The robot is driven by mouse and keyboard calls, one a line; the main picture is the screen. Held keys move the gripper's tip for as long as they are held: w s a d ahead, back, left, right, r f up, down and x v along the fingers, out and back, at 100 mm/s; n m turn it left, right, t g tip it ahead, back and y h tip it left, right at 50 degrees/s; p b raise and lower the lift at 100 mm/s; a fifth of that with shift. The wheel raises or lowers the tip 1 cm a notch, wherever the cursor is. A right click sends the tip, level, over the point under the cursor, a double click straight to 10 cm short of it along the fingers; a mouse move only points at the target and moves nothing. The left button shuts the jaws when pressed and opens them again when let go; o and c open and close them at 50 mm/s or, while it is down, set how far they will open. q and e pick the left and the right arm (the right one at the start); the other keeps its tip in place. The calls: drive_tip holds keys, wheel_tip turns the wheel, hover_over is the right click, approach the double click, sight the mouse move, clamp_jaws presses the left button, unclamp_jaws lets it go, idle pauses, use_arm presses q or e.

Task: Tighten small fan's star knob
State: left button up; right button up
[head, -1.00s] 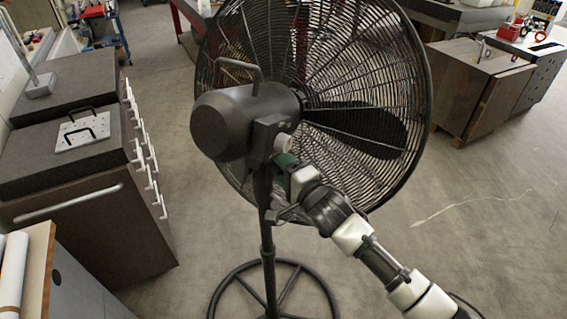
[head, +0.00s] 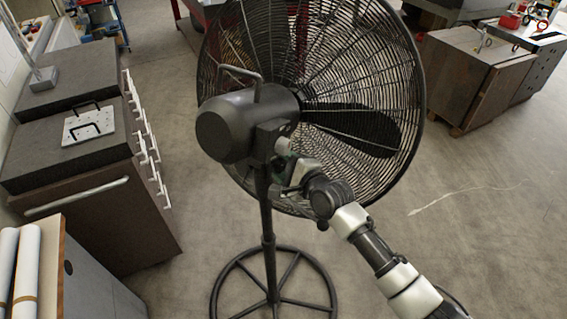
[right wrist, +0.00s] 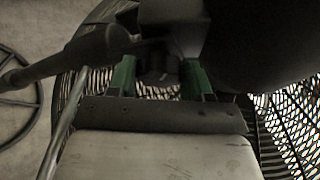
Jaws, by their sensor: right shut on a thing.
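The fan (head: 228,124) is a large dark pedestal fan with a round wire cage, seen from behind its motor housing. My right gripper (head: 287,155) reaches in from the lower right to the bracket under the housing, beside the pole. In the right wrist view, its two green fingers (right wrist: 158,80) are closed on a small dark part, which I take as the star knob (right wrist: 158,66). The knob's star shape is shadowed and mostly hidden by the fingers. A pale round part (head: 282,146) shows on the bracket just above the fingers. My left gripper is not in view.
The fan's pole (head: 267,215) stands on a round ring base (head: 243,262). A dark cabinet (head: 95,215) with white handles stands at the left, with a handled plate (head: 88,125) on top. A brown block (head: 470,85) stands at the back right. Floor is clear at the right.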

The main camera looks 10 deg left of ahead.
drive_tip(key=shift+f, duration=0.15)
drive_tip(key=o, duration=0.9)
drive_tip(key=shift+d, duration=0.1)
drive_tip(key=shift+o, duration=0.2)
drive_tip(key=shift+s, duration=0.1)
drive_tip(key=b+v, duration=0.2)
drive_tip(key=v, duration=0.8)
drive_tip(key=shift+s+d+b, duration=0.25)
drive_tip(key=shift+b, duration=0.05)
